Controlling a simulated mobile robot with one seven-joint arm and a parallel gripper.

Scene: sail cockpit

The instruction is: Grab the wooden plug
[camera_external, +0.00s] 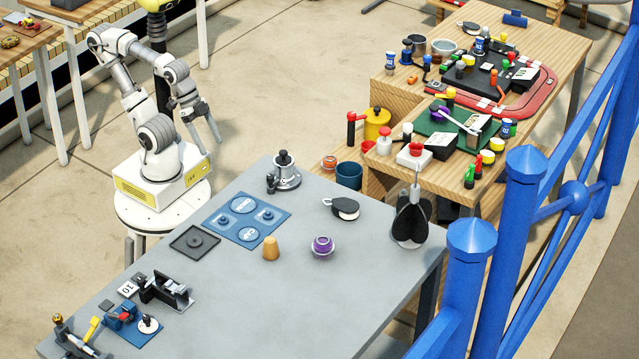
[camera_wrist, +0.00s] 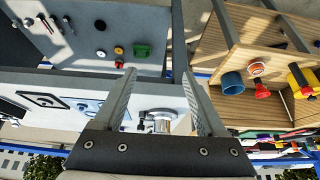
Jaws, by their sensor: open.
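The wooden plug (camera_external: 270,248) is a small tan tapered piece standing upright on the grey table (camera_external: 215,310), near its middle in the external view. My gripper (camera_external: 207,124) is raised behind the table's far edge, well apart from the plug. In the wrist view my gripper (camera_wrist: 160,78) has its two fingers spread wide, with nothing held between them. I cannot make out the plug in the wrist view.
A purple-topped round piece (camera_external: 322,246) stands right of the plug. A blue plate (camera_external: 246,218) and a dark square tray (camera_external: 195,242) lie to its left. A metal winch (camera_external: 285,172) stands at the far edge. Bare table lies in front of the plug.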

